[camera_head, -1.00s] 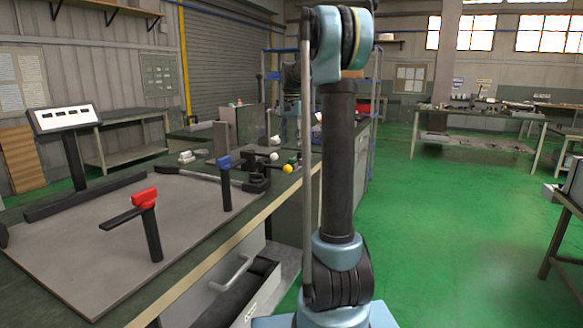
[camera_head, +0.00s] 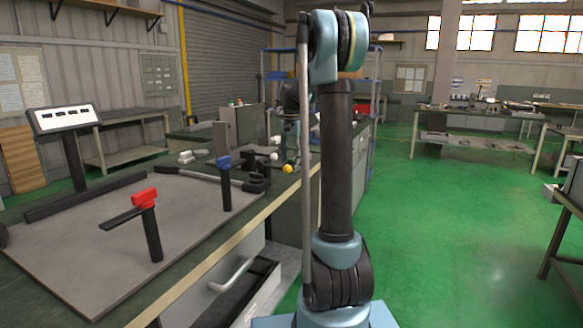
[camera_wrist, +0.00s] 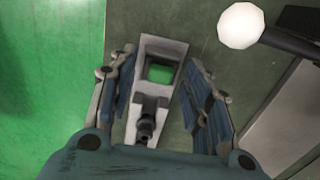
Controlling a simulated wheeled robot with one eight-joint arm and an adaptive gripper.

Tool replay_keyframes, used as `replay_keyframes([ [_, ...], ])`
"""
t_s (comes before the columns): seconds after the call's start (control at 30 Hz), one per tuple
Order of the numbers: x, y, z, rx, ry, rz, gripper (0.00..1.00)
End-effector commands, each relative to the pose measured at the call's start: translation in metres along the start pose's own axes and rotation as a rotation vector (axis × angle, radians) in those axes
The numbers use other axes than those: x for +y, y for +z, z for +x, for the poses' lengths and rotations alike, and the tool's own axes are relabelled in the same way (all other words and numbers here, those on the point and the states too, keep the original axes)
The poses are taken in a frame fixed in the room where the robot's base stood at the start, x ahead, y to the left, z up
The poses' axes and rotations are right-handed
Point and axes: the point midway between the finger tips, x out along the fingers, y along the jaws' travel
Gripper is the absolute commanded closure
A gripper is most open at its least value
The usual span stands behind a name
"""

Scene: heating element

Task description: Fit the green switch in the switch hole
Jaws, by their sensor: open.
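In the wrist view my gripper (camera_wrist: 158,60) is open, with one finger on each side of a pale grey block (camera_wrist: 177,48). The block has a square opening with a green patch (camera_wrist: 160,73) inside; I cannot tell whether this is the green switch. A dark knob-like part (camera_wrist: 147,124) shows at the block's near end. Contact between fingers and block cannot be made out. In the head view my gripper is low over the bench's far right part, mostly hidden behind my arm. A white panel with several dark slots (camera_head: 64,117) stands at left; the switch hole is not clearly identifiable.
A yellow ball (camera_head: 288,168) is near the bench edge. A white ball on a dark rod (camera_wrist: 241,26) lies right of my gripper. An open drawer (camera_head: 235,285) juts out below.

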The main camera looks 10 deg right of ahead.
Motion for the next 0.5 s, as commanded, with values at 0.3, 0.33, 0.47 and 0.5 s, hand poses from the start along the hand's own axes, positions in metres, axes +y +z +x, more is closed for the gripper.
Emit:
replay_keyframes([
  [0.3, 0.0, 0.0, 0.0, 0.0, 0.0, 0.0, 0.91],
  [0.33, 0.0, 0.0, 0.0, 0.0, 0.0, 0.0, 0.91],
  [0.47, 0.0001, 0.0, 0.0001, 0.0, 0.0, 0.0, 0.91],
  [0.5, 0.0001, 0.0, 0.0001, 0.0, 0.0, 0.0, 0.91],
])
